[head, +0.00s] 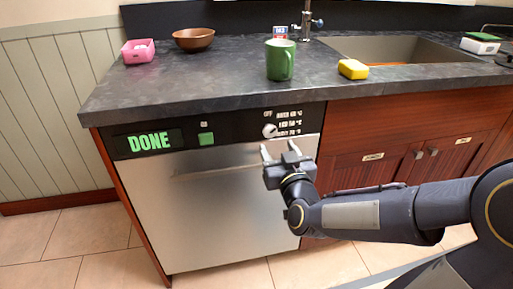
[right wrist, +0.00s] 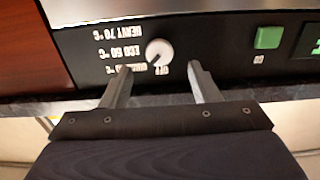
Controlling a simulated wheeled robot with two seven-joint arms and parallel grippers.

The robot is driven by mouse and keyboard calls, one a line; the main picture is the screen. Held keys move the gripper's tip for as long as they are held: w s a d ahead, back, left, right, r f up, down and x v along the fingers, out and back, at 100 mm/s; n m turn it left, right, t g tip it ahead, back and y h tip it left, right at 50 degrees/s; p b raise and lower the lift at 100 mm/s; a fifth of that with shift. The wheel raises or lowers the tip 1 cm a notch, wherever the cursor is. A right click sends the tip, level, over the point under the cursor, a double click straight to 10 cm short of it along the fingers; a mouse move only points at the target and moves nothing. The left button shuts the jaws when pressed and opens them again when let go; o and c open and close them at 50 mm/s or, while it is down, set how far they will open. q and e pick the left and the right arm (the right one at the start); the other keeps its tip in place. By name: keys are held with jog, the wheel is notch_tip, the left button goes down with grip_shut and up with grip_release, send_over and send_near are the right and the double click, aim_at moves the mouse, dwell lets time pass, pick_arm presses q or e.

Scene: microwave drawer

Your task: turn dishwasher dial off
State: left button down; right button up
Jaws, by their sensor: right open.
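The dishwasher (head: 235,205) has a steel front and a black control strip. Its dial (head: 270,130) is a small round white knob, with an OFF label above it and programme labels to its right. In the right wrist view the dial (right wrist: 159,52) shows upside down, just beyond the fingertips and between their lines; which label it points at is hard to tell. My right gripper (head: 279,149) is open and empty, just below the dial in the head view. Its two fingers (right wrist: 160,68) stand apart on either side of the dial, with no clear contact. My left gripper is not in view.
A green button (head: 206,139) and a display reading DONE (head: 149,140) lie left of the dial. The dark countertop (head: 200,75) overhangs the strip. On it stand a green mug (head: 280,60), a yellow sponge (head: 353,69), a brown bowl (head: 193,39) and a pink container (head: 138,51).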

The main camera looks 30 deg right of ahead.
aim_at(271, 133)
jog(key=b+x, duration=0.1)
jog(key=x, duration=0.6)
jog(key=shift+c, duration=0.5)
jog(key=c, duration=0.9)
jog(key=shift+o, duration=0.2)
jog(key=shift+r, duration=0.1)
jog(key=n+p, duration=0.1)
jog(key=n, duration=0.3)
jog(key=shift+d, duration=0.1)
jog(key=shift+n+p, duration=0.8)
jog(key=shift+n, duration=1.6)
